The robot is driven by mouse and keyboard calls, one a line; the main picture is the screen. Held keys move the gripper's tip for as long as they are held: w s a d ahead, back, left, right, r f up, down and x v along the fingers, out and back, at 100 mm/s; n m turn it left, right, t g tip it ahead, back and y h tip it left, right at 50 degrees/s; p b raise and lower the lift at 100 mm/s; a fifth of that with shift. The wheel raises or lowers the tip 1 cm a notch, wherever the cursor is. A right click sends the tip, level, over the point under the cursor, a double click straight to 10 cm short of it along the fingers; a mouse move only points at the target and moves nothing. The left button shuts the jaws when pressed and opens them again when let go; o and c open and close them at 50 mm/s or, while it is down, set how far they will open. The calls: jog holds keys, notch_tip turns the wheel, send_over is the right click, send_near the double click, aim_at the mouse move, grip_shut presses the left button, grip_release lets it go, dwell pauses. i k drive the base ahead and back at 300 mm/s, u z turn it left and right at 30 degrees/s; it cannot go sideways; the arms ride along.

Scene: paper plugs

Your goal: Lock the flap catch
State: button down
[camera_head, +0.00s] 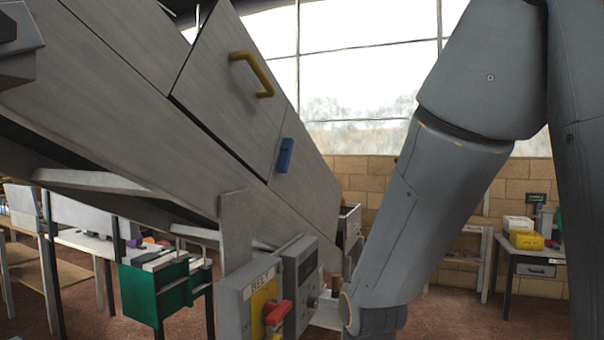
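A grey sloped machine casing fills the left and centre of the head view. A flap (222,85) is set in its sloped side and looks closed, with dark seams around it. A yellow bar handle (254,75) is fixed near the flap's upper edge. A small blue catch (285,155) sits at the flap's lower right edge; I cannot tell whether it is locked. My arm comes down on the right, in front of the wall, and stays apart from the catch in the picture. My gripper is not in view.
A control box with a red switch handle (278,313) and yellow plate stands below the casing. A table with yellow and white boxes (526,240) stands at far right. Brown floor shows between them.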

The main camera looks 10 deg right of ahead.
aim_at(283, 164)
jog(key=k, duration=0.95)
jog(key=z, duration=0.65)
jog(key=i, duration=2)
jog(key=u, duration=0.75)
